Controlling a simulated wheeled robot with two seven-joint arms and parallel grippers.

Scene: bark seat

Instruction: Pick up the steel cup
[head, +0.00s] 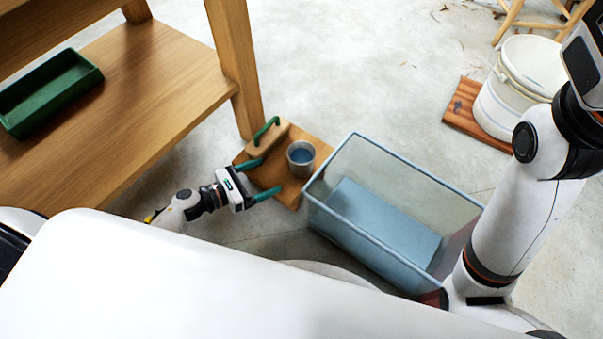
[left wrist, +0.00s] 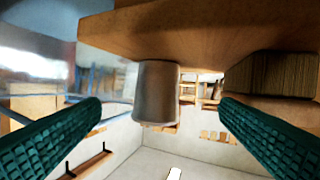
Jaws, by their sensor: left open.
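The steel cup (head: 301,158) stands upright on a small wooden board on the floor, with a bluish inside. My left gripper (head: 268,176) is open and empty, low down just left of the cup, with its two green fingers pointing toward it. In the left wrist view, which is upside down, the cup (left wrist: 156,92) shows between the spread fingers (left wrist: 160,106), ahead of them and apart from both. The board (left wrist: 190,35) spans the top of that view. My right arm stands at the right of the head view, but its gripper fingers do not show.
A brush-like wooden block with a green handle (head: 267,140) sits on the board beside the cup. A clear blue-rimmed bin (head: 400,170) stands close to the right. A wooden bench (head: 150,75) with a green tray (head: 50,92) is left. A white bucket (head: 505,105) stands far right.

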